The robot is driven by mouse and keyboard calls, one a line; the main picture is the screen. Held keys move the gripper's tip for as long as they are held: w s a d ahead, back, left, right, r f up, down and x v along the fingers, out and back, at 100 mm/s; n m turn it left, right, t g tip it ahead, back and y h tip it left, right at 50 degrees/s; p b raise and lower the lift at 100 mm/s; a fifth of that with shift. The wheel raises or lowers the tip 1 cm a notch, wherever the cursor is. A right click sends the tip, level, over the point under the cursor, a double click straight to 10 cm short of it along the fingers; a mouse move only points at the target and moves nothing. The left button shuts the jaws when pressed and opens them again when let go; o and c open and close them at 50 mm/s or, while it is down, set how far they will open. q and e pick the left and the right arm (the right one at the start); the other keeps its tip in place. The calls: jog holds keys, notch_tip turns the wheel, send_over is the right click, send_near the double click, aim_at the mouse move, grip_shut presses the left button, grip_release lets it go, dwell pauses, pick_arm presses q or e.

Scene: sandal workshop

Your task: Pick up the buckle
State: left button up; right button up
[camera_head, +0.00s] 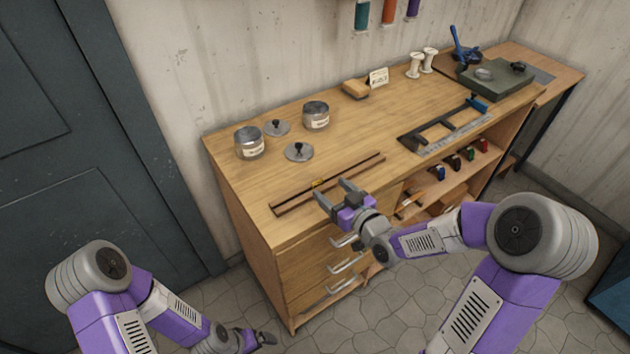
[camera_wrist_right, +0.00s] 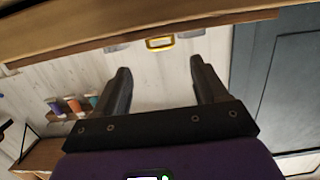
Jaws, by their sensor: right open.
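The buckle (camera_head: 318,183) is a small gold-yellow piece on the wooden workbench, by two thin brown strips near the front edge. In the right wrist view it shows as a yellow frame (camera_wrist_right: 160,43), beyond the fingertips and roughly between them. My right gripper (camera_head: 334,192) is open, with nothing between its fingers, just to the right of the buckle in the head view and apart from it. My left gripper (camera_head: 264,340) is low at the bottom of the head view, away from the bench; I cannot tell its opening.
Two metal tins (camera_head: 249,146) (camera_head: 316,118) and two knobbed lids (camera_head: 277,127) (camera_head: 299,151) stand behind the strips (camera_head: 350,170). A dark frame and ruler (camera_head: 455,132) lie to the right. The bench top (camera_head: 365,130) is clear between them. Drawer handles (camera_head: 347,264) stick out below.

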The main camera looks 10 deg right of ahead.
aim_at(318, 182)
jog(key=shift+w+a+f, duration=0.1)
jog(key=shift+w+a, duration=0.1)
jog(key=shift+a, duration=0.05)
jog(key=x, duration=0.2)
jog(key=b+x, duration=0.1)
jog(key=x, duration=0.1)
jog(key=shift+s+f, duration=0.1)
jog(key=shift+f, duration=0.25)
jog(key=shift+w+a, duration=0.1)
jog(key=shift+w, duration=0.35)
jog(key=c, duration=1.1)
